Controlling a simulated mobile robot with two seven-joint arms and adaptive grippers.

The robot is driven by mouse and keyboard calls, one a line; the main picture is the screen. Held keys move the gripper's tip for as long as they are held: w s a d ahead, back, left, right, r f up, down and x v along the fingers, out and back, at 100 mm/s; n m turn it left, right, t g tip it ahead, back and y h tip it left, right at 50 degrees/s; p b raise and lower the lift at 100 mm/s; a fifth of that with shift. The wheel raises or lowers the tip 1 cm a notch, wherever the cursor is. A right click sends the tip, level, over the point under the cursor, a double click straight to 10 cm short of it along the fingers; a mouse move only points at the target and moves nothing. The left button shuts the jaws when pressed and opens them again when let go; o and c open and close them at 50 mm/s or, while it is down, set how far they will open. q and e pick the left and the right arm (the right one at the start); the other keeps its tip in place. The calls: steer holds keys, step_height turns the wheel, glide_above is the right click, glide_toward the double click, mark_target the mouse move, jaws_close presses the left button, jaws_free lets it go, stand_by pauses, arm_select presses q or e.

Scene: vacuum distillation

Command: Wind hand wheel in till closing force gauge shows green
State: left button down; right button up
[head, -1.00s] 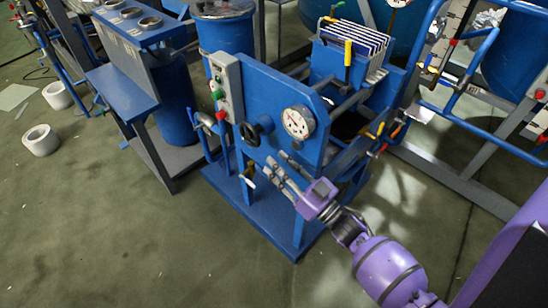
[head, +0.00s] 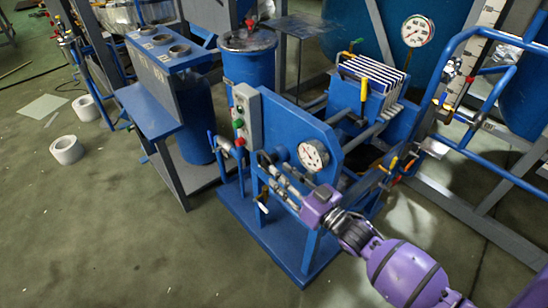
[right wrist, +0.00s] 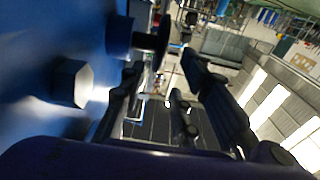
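The black hand wheel (head: 268,158) is on the blue end plate of the plate press, partly hidden by my right gripper (head: 270,162). In the right wrist view the wheel (right wrist: 160,42) shows edge-on, just beyond the fingertips. My right gripper (right wrist: 161,66) is open, with a clear gap between its fingers; I cannot tell whether either finger touches the wheel. The round white closing force gauge (head: 313,155) is right of the wheel, above my gripper; its needle reading is too small to tell. My left gripper is not in view.
A grey button box (head: 246,117) stands left of the wheel. Filter plates (head: 375,75) sit behind the end plate. Yellow and red valve handles (head: 388,165) are at the right. A blue bench (head: 147,110) is at left; floor in front is clear.

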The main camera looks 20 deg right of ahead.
mark_target(266, 164)
steer(key=shift+g+h, duration=0.3)
steer(key=x, duration=0.2)
steer(key=f+x, duration=0.1)
steer(key=x, duration=0.2)
steer(key=f+x, duration=0.1)
steer(key=x, duration=0.1)
steer(key=shift+w, duration=0.4)
steer(key=shift+r, duration=0.1)
steer(key=shift+c, duration=0.2)
steer(key=shift+b, duration=0.3)
jaws_close()
